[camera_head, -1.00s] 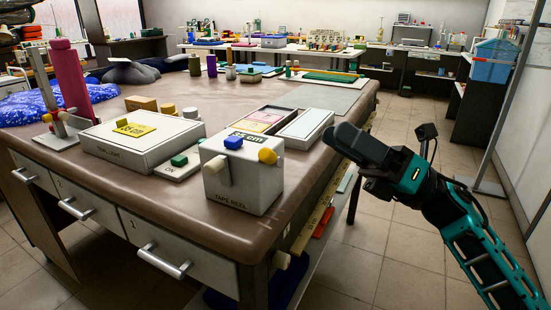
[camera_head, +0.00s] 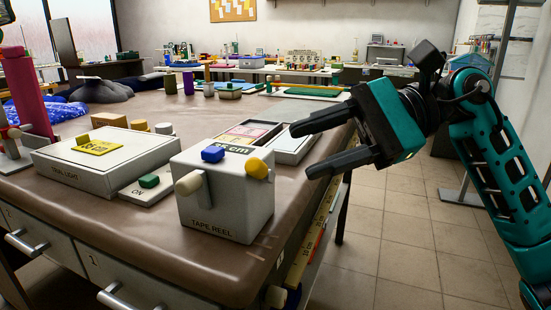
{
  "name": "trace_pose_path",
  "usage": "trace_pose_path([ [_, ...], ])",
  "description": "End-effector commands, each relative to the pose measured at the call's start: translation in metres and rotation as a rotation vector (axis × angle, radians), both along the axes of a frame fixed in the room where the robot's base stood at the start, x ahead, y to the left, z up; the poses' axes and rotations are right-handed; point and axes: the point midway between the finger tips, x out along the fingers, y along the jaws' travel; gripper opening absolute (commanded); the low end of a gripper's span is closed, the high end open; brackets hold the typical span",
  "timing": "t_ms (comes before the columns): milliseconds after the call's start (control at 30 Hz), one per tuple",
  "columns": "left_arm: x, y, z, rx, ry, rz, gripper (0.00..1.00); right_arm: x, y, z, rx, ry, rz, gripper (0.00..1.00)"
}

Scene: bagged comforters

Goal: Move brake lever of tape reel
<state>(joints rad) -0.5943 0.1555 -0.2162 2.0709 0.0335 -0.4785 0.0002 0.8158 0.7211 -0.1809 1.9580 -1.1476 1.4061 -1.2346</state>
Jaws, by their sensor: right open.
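The tape reel (camera_head: 228,210) is a light grey box labelled "TAPE REEL" near the front right corner of the brown table. On it are a blue block (camera_head: 213,154) on top, a yellow knob (camera_head: 257,168) at the upper right, and a cream peg (camera_head: 189,183) on the front left. I cannot tell for sure which is the brake lever. My right gripper (camera_head: 300,150) is open and empty, its dark fingers pointing left, to the right of the reel and apart from it. My left gripper is not in view.

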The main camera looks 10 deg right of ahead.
Motion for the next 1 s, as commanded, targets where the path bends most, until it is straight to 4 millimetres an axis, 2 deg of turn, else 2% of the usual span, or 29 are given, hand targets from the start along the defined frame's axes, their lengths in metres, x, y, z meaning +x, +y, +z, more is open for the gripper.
trace_pose_path([
  [100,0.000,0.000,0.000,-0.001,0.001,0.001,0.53,0.001,0.023,-0.006,0.002,0.000,0.004,0.48],
  [300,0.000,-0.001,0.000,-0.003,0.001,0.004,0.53,0.003,0.047,-0.014,0.002,0.002,0.002,0.48],
  [700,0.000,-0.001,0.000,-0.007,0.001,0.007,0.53,0.004,0.055,-0.016,0.001,0.001,0.000,0.48],
  [1000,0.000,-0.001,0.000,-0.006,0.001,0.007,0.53,0.004,0.054,-0.016,0.001,0.001,0.000,0.21],
])
